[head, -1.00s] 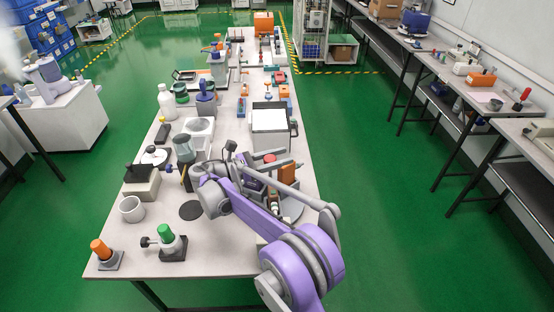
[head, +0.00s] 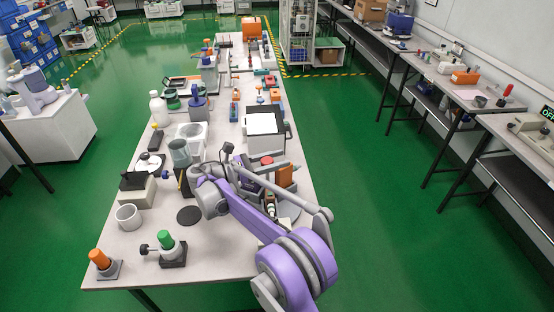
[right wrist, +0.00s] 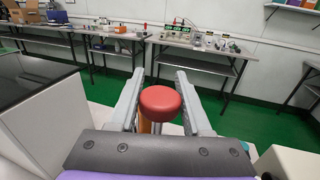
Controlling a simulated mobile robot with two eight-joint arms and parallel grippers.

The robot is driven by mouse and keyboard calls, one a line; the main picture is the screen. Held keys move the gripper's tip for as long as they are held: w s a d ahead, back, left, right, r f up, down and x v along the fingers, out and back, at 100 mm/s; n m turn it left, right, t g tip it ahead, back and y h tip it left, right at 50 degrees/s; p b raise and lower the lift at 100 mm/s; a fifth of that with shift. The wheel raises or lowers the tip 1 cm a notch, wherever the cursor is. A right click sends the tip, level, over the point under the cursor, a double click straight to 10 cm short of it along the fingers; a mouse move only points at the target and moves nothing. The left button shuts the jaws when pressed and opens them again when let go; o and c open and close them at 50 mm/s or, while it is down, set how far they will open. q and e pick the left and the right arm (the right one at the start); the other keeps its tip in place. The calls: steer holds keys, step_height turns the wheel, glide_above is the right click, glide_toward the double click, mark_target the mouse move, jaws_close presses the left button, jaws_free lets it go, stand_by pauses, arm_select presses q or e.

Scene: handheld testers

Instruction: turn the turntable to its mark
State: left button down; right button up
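A pale grey round plate (head: 289,211), which looks like the turntable, lies on the bench's right side, partly hidden by my purple right arm. I cannot make out its mark. A round red knob (right wrist: 160,103) on an orange stem stands between the two fingers of my right gripper (right wrist: 160,80) in the right wrist view. The fingers are apart, with a visible gap on each side of the knob. In the head view the red knob (head: 267,161) shows just beyond my right wrist. My left gripper is not in view.
The bench's front middle is fairly clear.

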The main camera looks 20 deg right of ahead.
steer(key=o, duration=0.3)
steer(key=shift+o, duration=0.2)
steer(key=a, duration=1)
steer(key=shift+s+a, duration=0.15)
steer(key=shift+a, duration=0.25)
